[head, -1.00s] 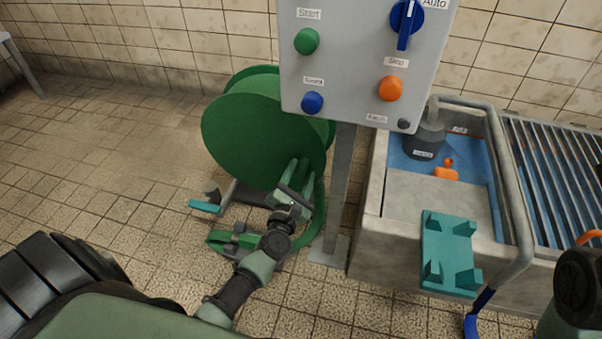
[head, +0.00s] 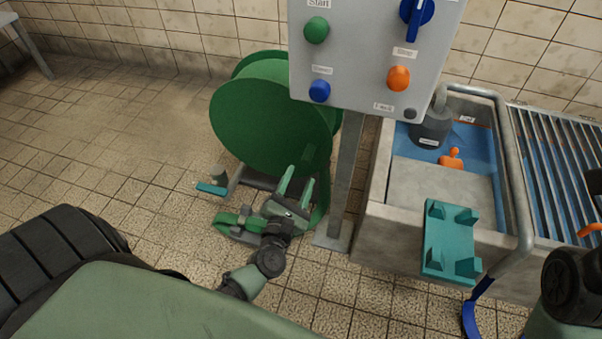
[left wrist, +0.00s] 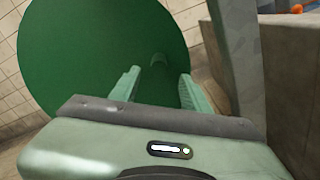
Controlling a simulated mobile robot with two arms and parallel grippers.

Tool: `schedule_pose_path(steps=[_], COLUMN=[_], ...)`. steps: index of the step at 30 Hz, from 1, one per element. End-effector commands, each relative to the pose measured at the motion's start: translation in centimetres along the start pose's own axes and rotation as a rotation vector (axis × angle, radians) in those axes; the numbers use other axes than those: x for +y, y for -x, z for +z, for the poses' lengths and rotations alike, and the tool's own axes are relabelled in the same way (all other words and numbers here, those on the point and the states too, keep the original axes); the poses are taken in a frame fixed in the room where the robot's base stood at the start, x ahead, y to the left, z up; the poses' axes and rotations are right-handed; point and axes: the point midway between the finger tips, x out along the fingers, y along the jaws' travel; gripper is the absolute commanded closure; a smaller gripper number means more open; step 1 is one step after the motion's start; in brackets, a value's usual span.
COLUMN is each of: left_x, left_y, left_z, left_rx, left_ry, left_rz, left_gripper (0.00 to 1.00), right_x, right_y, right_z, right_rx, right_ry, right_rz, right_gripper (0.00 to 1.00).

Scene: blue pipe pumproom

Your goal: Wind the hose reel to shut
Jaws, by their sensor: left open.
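The green hose reel (head: 262,118) stands on the tiled floor left of the control panel post, its round side plate facing me. In the left wrist view the plate (left wrist: 85,50) fills the upper left. A short green stub (left wrist: 158,61), likely the crank handle, sticks out from it beyond my fingers. My left gripper (head: 297,185) is open in front of the lower right of the plate. In the left wrist view its fingers (left wrist: 160,88) are spread, with nothing visibly held between them. Whether they touch the reel is unclear. My right gripper is not in view.
The grey control panel (head: 375,60) on its post (head: 346,185) stands close to the right of the reel. Green hose (head: 232,220) lies low by my left gripper. A concrete basin (head: 440,190) with a teal bracket (head: 450,240) is at the right. Floor at left is clear.

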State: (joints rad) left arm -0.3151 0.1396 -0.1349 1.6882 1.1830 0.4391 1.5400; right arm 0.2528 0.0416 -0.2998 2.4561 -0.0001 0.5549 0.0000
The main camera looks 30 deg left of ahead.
Motion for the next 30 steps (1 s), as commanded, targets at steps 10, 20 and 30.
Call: schedule_pose_path(steps=[10,20,30], left_x=[0.0,-0.1,0.0], left_y=[0.3,-3.1,-7.2], left_z=[-0.3,-0.4,-0.4], left_rx=[-0.001,-0.004,-0.001], left_ry=[0.619,0.693,0.689], left_rz=[0.001,0.005,0.003], left_gripper=[0.53,0.53,0.53], right_x=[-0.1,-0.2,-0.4], right_y=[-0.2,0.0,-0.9], right_z=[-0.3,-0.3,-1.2], right_rx=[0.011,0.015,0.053], right_ry=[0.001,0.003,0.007], right_rz=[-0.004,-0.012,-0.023], right_gripper=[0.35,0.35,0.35])
